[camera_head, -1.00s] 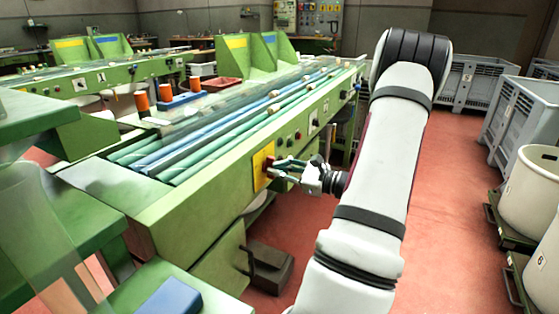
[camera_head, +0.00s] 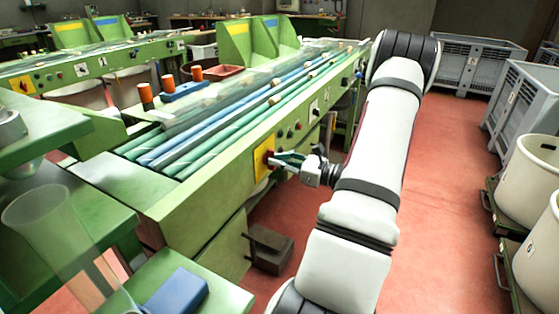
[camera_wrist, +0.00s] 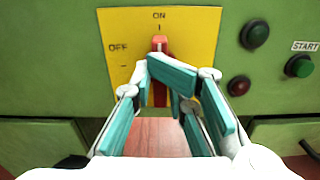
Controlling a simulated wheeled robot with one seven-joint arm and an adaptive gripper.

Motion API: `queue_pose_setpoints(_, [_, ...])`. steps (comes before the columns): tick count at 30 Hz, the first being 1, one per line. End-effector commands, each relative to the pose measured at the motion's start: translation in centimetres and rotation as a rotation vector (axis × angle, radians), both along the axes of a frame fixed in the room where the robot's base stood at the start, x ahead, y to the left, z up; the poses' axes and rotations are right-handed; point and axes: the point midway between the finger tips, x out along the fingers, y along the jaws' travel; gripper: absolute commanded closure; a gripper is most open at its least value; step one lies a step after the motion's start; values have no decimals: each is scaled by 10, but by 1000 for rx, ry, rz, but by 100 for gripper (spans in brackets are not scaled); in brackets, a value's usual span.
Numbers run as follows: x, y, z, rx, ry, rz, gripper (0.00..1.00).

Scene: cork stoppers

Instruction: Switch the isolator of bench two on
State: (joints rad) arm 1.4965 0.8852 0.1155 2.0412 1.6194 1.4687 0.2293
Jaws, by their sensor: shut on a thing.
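The isolator is a red handle (camera_wrist: 159,44) on a yellow plate (camera_wrist: 202,42) set in the green bench front. In the wrist view the handle stands upright, its tip just under the ON mark; the OFF mark is to the left. My gripper (camera_wrist: 172,85) is shut on the handle, with its teal fingers covering part of it. In the head view the yellow plate (camera_head: 259,166) is at the near end of the bench's side, and my gripper (camera_head: 277,160) reaches it from the right. No bench number is readable there.
A dark pedal box (camera_head: 270,249) stands on the floor below. Red floor is clear right of my arm, before the white tubs (camera_head: 529,180).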

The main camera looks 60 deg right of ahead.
Motion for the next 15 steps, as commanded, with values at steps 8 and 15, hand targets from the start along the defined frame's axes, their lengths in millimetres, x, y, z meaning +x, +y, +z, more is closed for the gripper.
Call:
queue_pose_setpoints(8, [0, 0, 0, -1, 0, 0, 68])
queue_pose_setpoints(15, [0, 0, 0, -1, 0, 1, 68])
